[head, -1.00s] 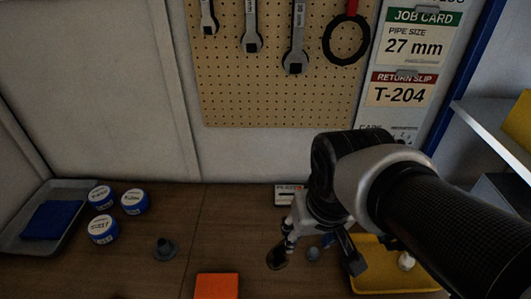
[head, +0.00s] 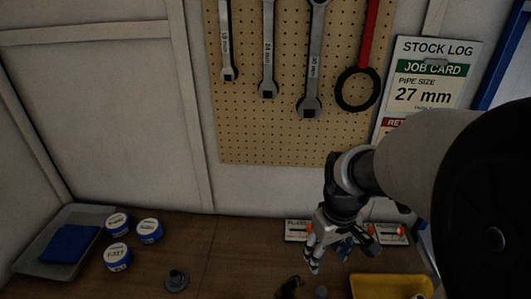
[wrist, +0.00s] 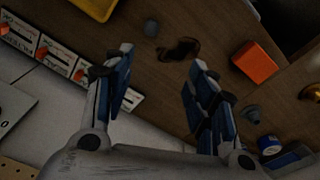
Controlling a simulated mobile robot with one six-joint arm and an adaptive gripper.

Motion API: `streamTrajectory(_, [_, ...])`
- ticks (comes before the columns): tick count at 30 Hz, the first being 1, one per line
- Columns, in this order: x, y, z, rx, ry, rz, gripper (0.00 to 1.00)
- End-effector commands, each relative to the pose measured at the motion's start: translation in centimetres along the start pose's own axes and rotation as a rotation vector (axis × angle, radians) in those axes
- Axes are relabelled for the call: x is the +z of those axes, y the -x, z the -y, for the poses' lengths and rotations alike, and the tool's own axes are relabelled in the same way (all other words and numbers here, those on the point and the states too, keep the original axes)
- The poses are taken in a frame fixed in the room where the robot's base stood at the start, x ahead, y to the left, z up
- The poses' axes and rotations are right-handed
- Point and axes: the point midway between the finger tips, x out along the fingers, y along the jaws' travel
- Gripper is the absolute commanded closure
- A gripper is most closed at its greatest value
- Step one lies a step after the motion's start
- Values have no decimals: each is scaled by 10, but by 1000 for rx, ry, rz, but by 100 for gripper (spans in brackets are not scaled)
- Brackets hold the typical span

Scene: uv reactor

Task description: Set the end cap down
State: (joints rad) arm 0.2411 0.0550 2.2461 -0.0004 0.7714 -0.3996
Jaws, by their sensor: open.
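My gripper (head: 328,252) is open above the back of the bench, and its two blue-padded fingers are spread and empty in the wrist view (wrist: 161,62). A small grey round piece (head: 320,291), which looks like the end cap, rests on the bench at the bottom edge of the head view. It also shows beyond the fingertips in the wrist view (wrist: 151,28), apart from them. A dark brown patch or object (wrist: 180,50) lies beside it; I cannot tell which. A grey flanged fitting (head: 176,281) stands farther left on the bench.
A yellow tray (head: 391,287) is at the right. White panels with orange parts (head: 388,235) line the back. Blue-and-white tins (head: 117,257) and a grey tray (head: 32,262) are at the left. An orange block (wrist: 255,62) lies on the bench. Bench between tins and gripper is mostly clear.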

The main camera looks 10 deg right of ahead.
Motion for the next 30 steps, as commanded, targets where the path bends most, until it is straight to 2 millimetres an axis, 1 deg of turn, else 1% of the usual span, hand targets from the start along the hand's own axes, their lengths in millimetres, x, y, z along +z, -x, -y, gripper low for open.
streamTrajectory(1, [-2,-9,-8,-11,6,27,48])
streamTrajectory(3, [-5,-20,-14,-19,17,45,48])
streamTrajectory(7, [-7,-32,-21,-28,29,63,48])
streamTrajectory(11, [-6,-49,-22,-30,33,67,48])
streamTrajectory(21, [-1,-123,-19,-30,32,67,48])
streamTrajectory(24, [0,-140,-19,-30,32,67,48])
streamTrajectory(27, [0,-150,-19,-29,32,65,48])
streamTrajectory(30, [1,-155,-19,-29,32,64,48])
